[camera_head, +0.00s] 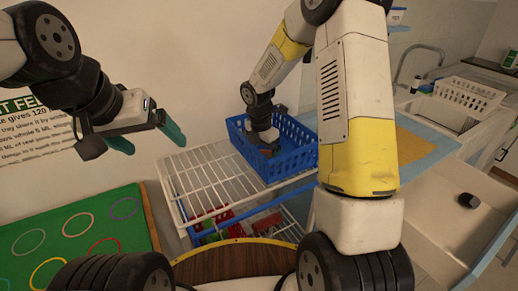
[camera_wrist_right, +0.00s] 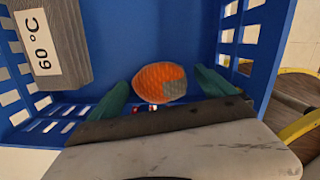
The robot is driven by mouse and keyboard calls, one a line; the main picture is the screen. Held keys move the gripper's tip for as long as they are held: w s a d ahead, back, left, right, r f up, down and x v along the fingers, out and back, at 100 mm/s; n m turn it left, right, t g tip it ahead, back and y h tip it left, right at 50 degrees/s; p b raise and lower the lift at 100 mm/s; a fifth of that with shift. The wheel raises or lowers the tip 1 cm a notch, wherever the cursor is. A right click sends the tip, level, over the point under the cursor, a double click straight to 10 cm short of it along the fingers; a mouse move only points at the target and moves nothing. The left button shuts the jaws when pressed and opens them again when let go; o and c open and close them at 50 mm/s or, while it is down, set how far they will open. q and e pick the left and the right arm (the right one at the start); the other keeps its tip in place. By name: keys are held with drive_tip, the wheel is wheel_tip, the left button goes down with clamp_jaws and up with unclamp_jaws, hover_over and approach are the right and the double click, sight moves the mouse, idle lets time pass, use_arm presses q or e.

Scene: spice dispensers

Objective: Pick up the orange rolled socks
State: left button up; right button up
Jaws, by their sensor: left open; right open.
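The orange rolled socks (camera_wrist_right: 160,82), an orange ball with a grey-green patch, lie in the blue basket (camera_head: 305,160). In the right wrist view they sit between the two teal fingertips of my right gripper (camera_wrist_right: 158,85), which is open; I cannot tell whether a finger touches them. The basket's blue wall (camera_wrist_right: 195,25) surrounds them. In the head view my right arm reaches down into the basket, and the socks are hidden there. My left gripper (camera_head: 147,137) is open and empty, in the air at the left, away from the basket.
A grey block labelled 60 °C (camera_wrist_right: 52,45) is in the basket beside the socks. The basket stands on a white wire rack (camera_head: 205,180), with red and green items below. A green board with coloured rings (camera_head: 75,230) is at the left, a sink (camera_head: 440,225) at the right.

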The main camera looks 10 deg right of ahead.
drive_tip(key=c, duration=1.4)
